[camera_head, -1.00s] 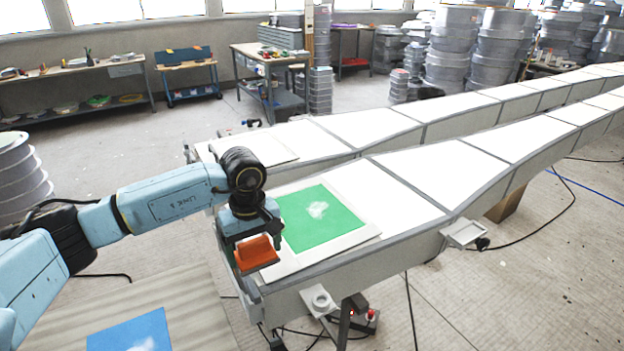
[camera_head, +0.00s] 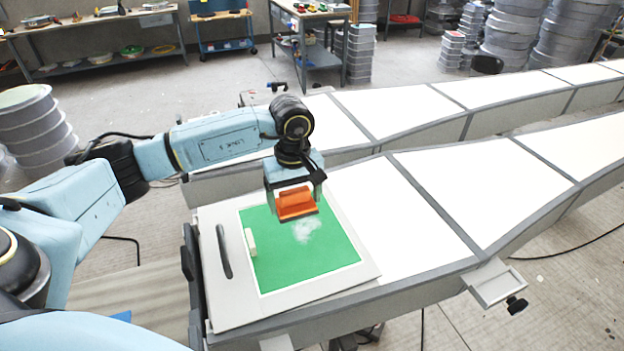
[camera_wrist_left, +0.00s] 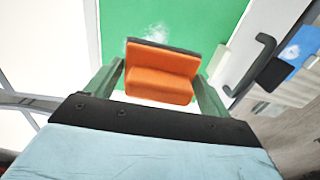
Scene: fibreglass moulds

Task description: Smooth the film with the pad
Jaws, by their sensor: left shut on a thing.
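My left gripper (camera_head: 296,190) is shut on an orange pad (camera_head: 297,204) and holds it over the far part of a green film (camera_head: 318,262). The film lies flat on a pale board at the near end of the white mould and has a whitish cloudy patch (camera_head: 306,230) just below the pad in the head view. In the left wrist view the pad (camera_wrist_left: 160,75) sits between the fingers, with the film (camera_wrist_left: 190,20) beyond it. I cannot tell whether the pad touches the film. My right gripper is not in view.
A small cream block (camera_head: 251,242) lies at the film's left edge. A dark handle (camera_head: 224,251) stands on the board (camera_head: 222,300) left of it. A long white mould (camera_head: 440,190) runs off to the right, with a second one behind. A workbench with blue film (camera_wrist_left: 297,42) is close by.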

